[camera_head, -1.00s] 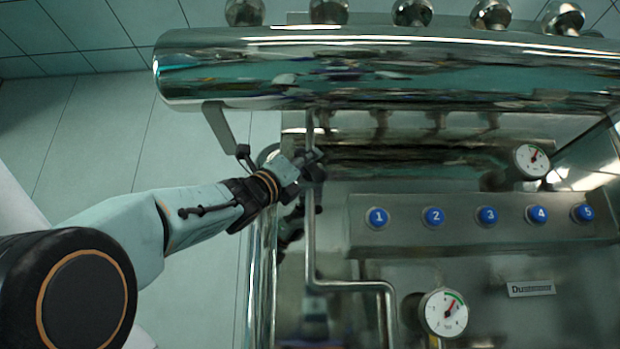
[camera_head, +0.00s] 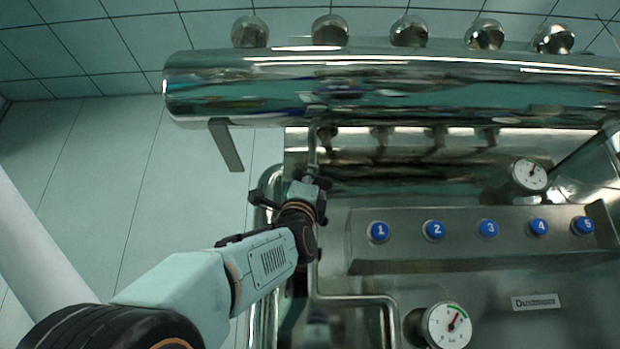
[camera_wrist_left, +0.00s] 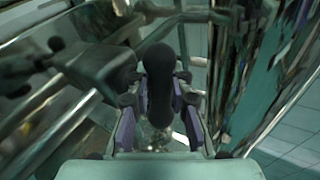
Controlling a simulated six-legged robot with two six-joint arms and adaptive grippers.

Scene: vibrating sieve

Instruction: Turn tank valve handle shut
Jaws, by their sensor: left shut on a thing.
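The valve handle (camera_wrist_left: 158,75) is a black, rounded lever in the middle of the left wrist view. The fingers of my left gripper (camera_wrist_left: 160,102) stand on both sides of it, closed on it. In the head view my left gripper (camera_head: 312,184) is at the thin vertical pipe (camera_head: 313,150) on the left side of the machine, below the big cylinder. There the gripper and wrist hide most of the handle. My right gripper is in neither view.
The polished horizontal cylinder (camera_head: 400,85) hangs just above my gripper, with a flat metal bracket (camera_head: 227,145) at its left. To the right are a panel with numbered blue buttons (camera_head: 434,230) and two gauges (camera_head: 448,325). Open tiled floor (camera_head: 90,190) lies to the left.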

